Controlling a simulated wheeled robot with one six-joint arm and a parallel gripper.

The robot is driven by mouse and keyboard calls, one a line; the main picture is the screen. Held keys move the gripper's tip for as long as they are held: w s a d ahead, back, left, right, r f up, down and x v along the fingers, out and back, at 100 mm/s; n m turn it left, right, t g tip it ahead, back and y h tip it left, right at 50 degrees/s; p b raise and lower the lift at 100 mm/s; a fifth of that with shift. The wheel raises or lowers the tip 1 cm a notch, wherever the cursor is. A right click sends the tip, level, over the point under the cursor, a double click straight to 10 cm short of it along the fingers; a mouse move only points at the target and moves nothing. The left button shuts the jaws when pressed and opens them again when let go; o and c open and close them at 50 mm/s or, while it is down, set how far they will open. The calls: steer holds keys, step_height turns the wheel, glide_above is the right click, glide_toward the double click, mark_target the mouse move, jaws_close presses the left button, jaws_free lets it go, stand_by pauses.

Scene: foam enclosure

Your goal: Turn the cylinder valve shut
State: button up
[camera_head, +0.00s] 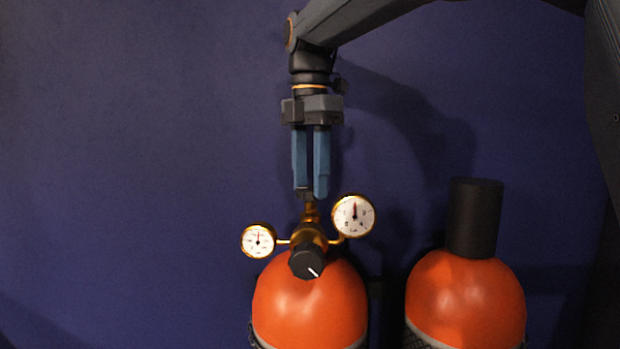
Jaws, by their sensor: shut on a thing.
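The cylinder with the valve (310,302) is orange and stands at the lower middle of the head view. On its top sits a brass valve and regulator body (312,233). A black knob with a white mark (307,263) faces the camera on its front. My gripper (310,192) points straight down from above, its two blue fingers shut on the top of the brass valve. The fingers hide what they grip, so the valve's handle is barely visible. The gripper is upright and in line with the brass stem.
A small round gauge (258,240) sticks out left of the valve and a larger gauge (353,216) sticks out right, close below the fingers. A second orange cylinder (465,300) with a black cap (475,218) stands at right. A dark blue wall (130,130) lies behind; the left side is clear.

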steer(key=m, duration=1.5)
steer(key=shift+m, duration=0.4)
steer(key=shift+w+m, duration=0.1)
steer(key=shift+m, duration=2)
steer(key=o, duration=1.1)
steer(key=shift+c, duration=0.2)
steer(key=shift+r, duration=0.1)
